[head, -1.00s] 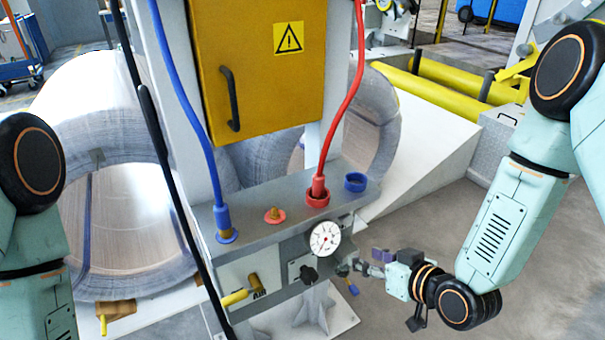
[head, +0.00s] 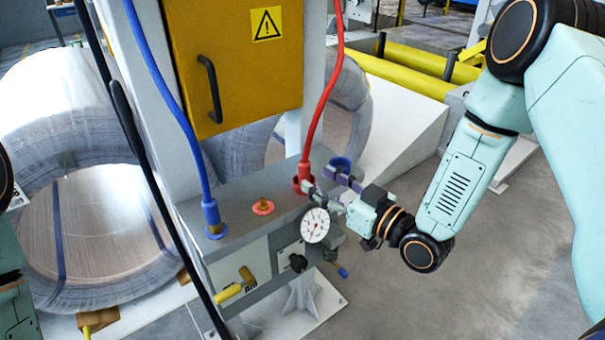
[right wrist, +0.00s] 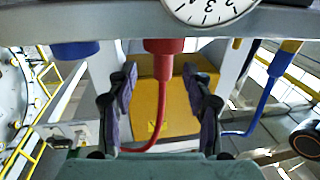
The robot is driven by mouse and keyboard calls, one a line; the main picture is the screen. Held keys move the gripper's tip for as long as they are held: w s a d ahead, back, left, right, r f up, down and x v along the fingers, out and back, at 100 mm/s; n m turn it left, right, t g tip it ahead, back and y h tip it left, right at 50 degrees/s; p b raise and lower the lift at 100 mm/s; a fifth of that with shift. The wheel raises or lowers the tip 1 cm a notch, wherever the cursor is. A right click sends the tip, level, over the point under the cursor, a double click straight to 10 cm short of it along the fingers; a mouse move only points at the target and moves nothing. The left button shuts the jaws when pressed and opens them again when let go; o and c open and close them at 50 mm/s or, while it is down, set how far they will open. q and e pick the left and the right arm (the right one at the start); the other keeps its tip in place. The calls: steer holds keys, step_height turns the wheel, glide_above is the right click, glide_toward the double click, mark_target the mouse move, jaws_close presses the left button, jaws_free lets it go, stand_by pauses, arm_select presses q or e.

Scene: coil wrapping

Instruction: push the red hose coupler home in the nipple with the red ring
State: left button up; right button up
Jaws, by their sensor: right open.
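The red hose coupler (head: 304,170) stands upright in a red cup on the grey block, with the red hose (head: 324,95) rising from it. The nipple with the red ring (head: 263,206) is to its left, brass-coloured and bare on top. My right gripper (head: 312,184) is open, its fingers close to the coupler from the right. In the right wrist view the open purple-padded fingers (right wrist: 159,82) stand on either side of the line of the coupler (right wrist: 164,68), with gaps on both sides. My left gripper is out of view.
A blue coupler (head: 211,214) with a blue hose stands at the left of the block (head: 240,238). A blue cup (head: 341,163) is beside my right gripper. A gauge (head: 315,225) and yellow valve handle (head: 229,293) project from the front. A black cable hangs at left.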

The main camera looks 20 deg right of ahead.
mark_target(309, 175)
steer(key=b+x, duration=0.1)
steer(key=x, duration=0.4)
steer(key=shift+s+a, duration=0.15)
steer(key=shift+a, duration=0.1)
steer(key=shift+d, duration=0.15)
steer(key=shift+c, duration=0.6)
jaws_close()
